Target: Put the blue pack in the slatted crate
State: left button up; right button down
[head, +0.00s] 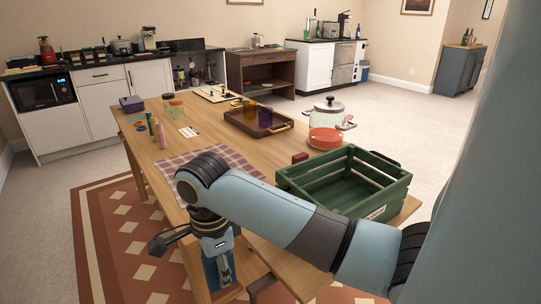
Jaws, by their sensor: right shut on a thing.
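The green slatted crate (296,185) stands on the near right end of the wooden table, open at the top; the visible part of its inside looks empty. My right arm reaches across in front of it. My right gripper (222,268) points down at the table's near edge, left of the crate and apart from it. It is shut on the blue pack (210,274), which is partly hidden behind the fingers. My left gripper is not in view.
A checked cloth (180,165) lies on the table. Behind it are a brown tray (240,122) with coloured cups, and a glass pot (326,118) behind the crate. A small dark red block (299,157) sits by the crate's back left corner. Several small items stand at the far left.

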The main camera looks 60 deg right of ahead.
aim_at(346, 206)
jog(key=k+z, duration=0.1)
jog(key=z, duration=0.3)
jog(key=l+z, duration=0.1)
jog(key=z, duration=0.25)
jog(key=k+l+z, duration=0.1)
jog(key=z, duration=0.3)
